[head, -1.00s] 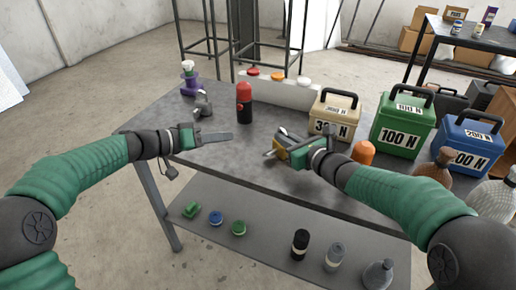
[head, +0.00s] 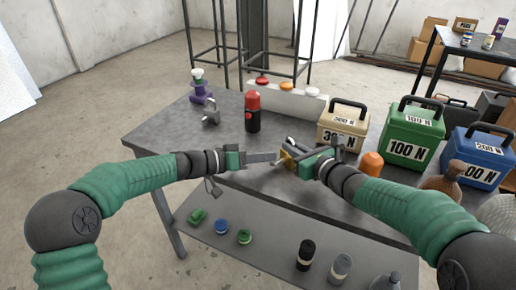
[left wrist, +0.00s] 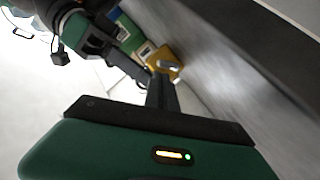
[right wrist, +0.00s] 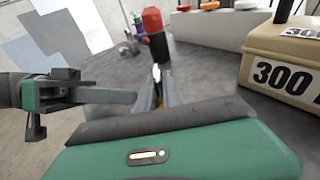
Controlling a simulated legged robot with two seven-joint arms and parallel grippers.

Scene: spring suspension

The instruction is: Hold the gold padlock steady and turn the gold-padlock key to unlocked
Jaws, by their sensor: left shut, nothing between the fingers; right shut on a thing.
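The gold padlock (head: 289,160) is in my right gripper (head: 292,154), over the middle of the table in the head view. The gripper is shut on it and covers much of it. In the left wrist view the padlock (left wrist: 165,57) shows as a gold block with a small silvery part on its near face; I cannot tell whether that is the key. In the right wrist view only a sliver of gold shows between the fingers. My left gripper (head: 274,157) is shut and empty, its tips pointing at the padlock from the left, close beside it; contact cannot be told.
A grey padlock (head: 210,114) and a purple stacked object (head: 200,93) stand at the table's far left. A red-and-black bottle (head: 252,112) stands behind the grippers. A beige 300 N case (head: 342,128), an orange object (head: 371,165) and the green case (head: 411,135) crowd the right.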

